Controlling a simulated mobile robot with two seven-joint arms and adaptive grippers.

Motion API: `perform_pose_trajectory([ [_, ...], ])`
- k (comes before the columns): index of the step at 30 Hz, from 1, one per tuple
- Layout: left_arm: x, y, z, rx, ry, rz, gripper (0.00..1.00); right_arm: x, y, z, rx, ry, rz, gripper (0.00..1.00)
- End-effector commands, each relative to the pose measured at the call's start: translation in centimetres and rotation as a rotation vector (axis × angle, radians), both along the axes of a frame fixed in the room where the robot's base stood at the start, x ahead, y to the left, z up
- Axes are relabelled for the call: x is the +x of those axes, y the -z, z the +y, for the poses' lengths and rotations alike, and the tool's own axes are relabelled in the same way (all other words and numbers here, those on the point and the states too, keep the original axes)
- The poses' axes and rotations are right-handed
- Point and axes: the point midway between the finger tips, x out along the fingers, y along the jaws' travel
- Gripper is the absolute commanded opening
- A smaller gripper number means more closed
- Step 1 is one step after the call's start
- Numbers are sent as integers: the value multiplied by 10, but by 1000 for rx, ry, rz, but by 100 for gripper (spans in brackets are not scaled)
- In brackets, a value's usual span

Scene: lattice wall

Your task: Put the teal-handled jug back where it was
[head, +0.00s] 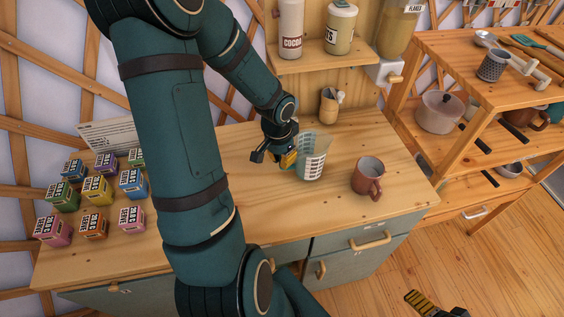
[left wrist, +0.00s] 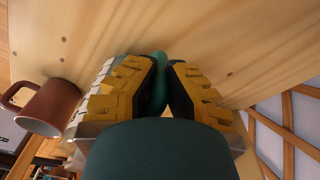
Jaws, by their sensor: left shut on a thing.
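The jug (head: 313,158) is clear with a printed scale and stands upright over the wooden counter, left of the brown mug. My left gripper (head: 289,158) is at the jug's left side, shut on its teal handle. In the left wrist view the teal handle (left wrist: 159,82) shows between the two yellow-padded fingers, and part of the jug's printed wall shows behind the left finger. I cannot tell whether the jug's base touches the counter. My right gripper (head: 436,304) shows only in part at the bottom edge, over the floor; its opening is unclear.
A brown mug (head: 369,178) stands close right of the jug; it also shows in the left wrist view (left wrist: 48,106). Several coloured boxes (head: 97,196) and a white card (head: 108,135) are at the counter's left. A shelf (head: 318,56) with canisters hangs above. Bare counter lies in front of the jug.

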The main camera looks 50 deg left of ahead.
Motion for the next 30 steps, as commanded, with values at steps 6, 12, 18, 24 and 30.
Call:
perform_pose_trajectory([
  [6, 0, 14, 0, 0, 0, -1, 0, 0, 5, 0, -1, 0, 0, 100],
  [12, 0, 15, 0, 0, 0, -1, 0, 0, 6, 0, -1, 0, 0, 100],
  [18, 0, 16, 0, 0, 0, -1, 34, 0, 8, 1, -1, 0, 0, 100],
  [24, 0, 16, 0, 0, 0, -1, 34, 0, 8, 0, -1, -1, 0, 100],
  [30, 0, 7, 1, 1, -1, -2, 34, 0, 1, 0, 0, -1, 0, 100],
])
